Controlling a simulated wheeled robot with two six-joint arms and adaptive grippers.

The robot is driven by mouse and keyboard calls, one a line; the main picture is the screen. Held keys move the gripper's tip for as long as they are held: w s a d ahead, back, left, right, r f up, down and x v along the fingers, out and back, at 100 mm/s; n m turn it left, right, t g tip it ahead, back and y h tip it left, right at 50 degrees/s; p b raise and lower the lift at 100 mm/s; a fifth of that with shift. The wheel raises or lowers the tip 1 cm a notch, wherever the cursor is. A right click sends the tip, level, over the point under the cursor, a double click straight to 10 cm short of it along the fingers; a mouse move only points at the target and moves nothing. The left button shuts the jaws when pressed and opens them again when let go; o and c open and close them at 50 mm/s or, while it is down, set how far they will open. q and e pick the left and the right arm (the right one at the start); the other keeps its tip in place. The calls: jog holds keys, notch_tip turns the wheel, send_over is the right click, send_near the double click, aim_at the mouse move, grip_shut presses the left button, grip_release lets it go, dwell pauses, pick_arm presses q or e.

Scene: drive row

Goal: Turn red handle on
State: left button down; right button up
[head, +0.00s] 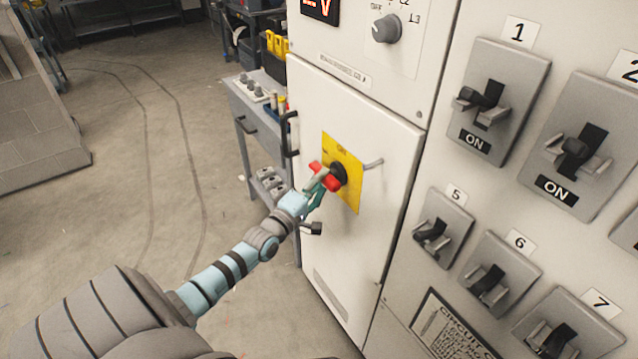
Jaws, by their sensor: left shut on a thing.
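The red handle (331,182) is a rotary handle on a dark hub, set on a yellow plate (345,162) on a white cabinet door. My left gripper (323,180) is at the handle, shut on it. The fingers cover part of the handle, so its exact angle is hard to read. My left arm reaches in from the lower left. My right gripper is not in view.
Breaker switches with numbered labels (518,31) fill the grey panel at the right. A selector knob (387,28) sits above the door. The door has a black pull handle (290,134) at its left edge. A grey workbench (254,110) stands behind. The floor (130,130) at the left is clear.

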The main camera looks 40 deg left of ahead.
pick_arm(q)
jog(key=shift+w+r+t, duration=0.25)
jog(key=shift+r+t, duration=0.05)
jog(key=shift+r, duration=0.5)
jog(key=c, duration=1.4)
grip_release()
jog(key=shift+d, duration=0.1)
jog(key=shift+f, duration=0.1)
jog(key=shift+s, duration=0.15)
jog(key=s+d+p, duration=0.1)
jog(key=s+p, duration=0.6)
jog(key=s, duration=0.9)
jog(key=shift+s+d+f, duration=0.15)
jog(key=shift+s+d, duration=0.2)
jog(key=shift+d, duration=0.05)
